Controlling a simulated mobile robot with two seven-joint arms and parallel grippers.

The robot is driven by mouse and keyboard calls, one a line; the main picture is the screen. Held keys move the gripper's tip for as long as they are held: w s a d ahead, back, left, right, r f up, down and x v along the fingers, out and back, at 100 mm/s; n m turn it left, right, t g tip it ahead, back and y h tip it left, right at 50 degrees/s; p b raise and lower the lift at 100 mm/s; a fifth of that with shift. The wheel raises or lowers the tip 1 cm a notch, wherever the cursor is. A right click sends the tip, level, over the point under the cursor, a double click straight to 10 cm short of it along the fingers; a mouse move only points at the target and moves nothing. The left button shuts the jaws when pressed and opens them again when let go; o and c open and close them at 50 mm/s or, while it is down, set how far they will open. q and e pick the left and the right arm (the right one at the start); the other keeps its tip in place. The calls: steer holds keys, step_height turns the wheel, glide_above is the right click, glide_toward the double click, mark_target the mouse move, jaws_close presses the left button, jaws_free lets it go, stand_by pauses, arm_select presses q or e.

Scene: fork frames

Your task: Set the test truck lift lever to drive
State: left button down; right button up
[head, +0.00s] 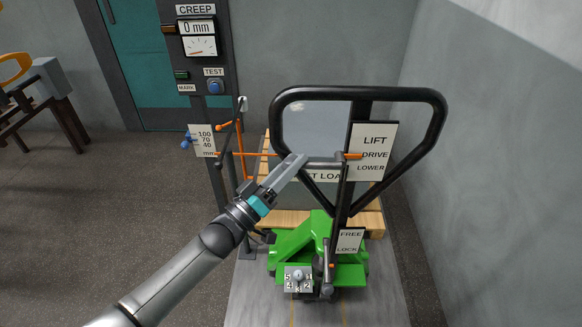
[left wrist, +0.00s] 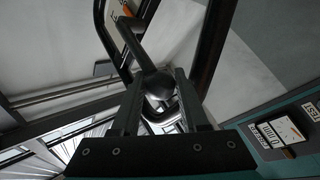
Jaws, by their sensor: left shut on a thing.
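The test truck is a green pallet truck (head: 310,240) with a black loop handle (head: 436,125). Its white plate (head: 375,137) reads LIFT, DRIVE, LOWER from top to bottom. The grey lift lever (head: 326,160) runs roughly level to the plate, and its orange tip (head: 353,156) is beside the word DRIVE. My left gripper (head: 300,161) is shut on the lever's free end, left of the plate. In the left wrist view, the lever's dark round knob (left wrist: 157,87) is between the two fingers. My right gripper is in neither view.
A FREE/LOCK plate (head: 349,241) is lower on the truck. A load on a wooden pallet (head: 372,222) stands behind the handle. A post with a CREEP gauge (head: 199,46) and a height scale (head: 203,141) with orange rods stand to the left. A grey wall (head: 500,180) closes the right.

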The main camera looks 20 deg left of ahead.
arm_select(q)
steer(key=shift+c, duration=2.1)
jaws_free()
